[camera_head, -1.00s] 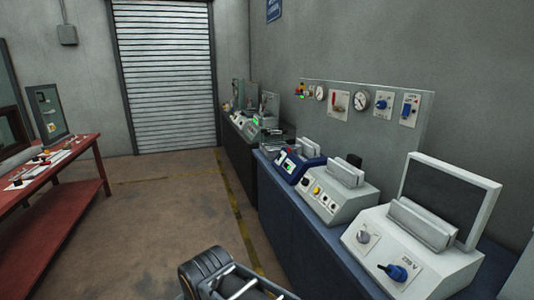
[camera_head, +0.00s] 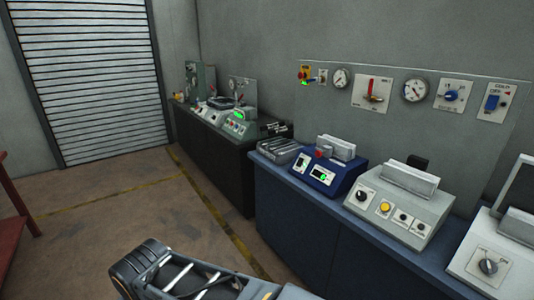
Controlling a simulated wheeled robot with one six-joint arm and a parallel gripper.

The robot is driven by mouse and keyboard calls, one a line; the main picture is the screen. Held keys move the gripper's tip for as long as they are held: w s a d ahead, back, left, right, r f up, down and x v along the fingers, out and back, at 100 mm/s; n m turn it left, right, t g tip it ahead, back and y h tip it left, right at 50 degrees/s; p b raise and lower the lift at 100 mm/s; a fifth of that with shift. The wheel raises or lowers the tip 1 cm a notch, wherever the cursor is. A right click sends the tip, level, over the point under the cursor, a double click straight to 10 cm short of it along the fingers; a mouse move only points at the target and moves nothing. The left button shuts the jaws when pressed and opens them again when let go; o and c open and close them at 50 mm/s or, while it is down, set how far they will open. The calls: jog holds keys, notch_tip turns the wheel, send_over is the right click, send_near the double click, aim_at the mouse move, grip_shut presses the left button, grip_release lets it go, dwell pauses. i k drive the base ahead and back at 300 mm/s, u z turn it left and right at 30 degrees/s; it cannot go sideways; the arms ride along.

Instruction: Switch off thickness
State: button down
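I cannot read a thickness label on any device. A blue device (camera_head: 325,171) with a green-lit display and a red button stands on the blue bench. To its right is a light grey device (camera_head: 402,200) with a knob, a yellow button and small switches. A white device (camera_head: 494,250) with a grey knob is cut off at the right edge. Farther back, a green-grey device (camera_head: 238,123) with a green-lit display stands on the dark bench. Part of my arm shows at the bottom, apart from the devices. I cannot make out my gripper's fingers.
A wall panel (camera_head: 437,117) above the bench carries gauges, a red lever (camera_head: 372,92), a blue knob (camera_head: 451,96) and a blue switch (camera_head: 492,102). The blue bench (camera_head: 300,220) runs along the right. Floor (camera_head: 110,230) is open at left, before the shutter (camera_head: 85,80).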

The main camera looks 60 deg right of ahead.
aim_at(299, 162)
jog(key=i, duration=0.55)
jog(key=z, duration=2.5)
jog(key=i, duration=1.25)
jog(key=u, duration=1.7)
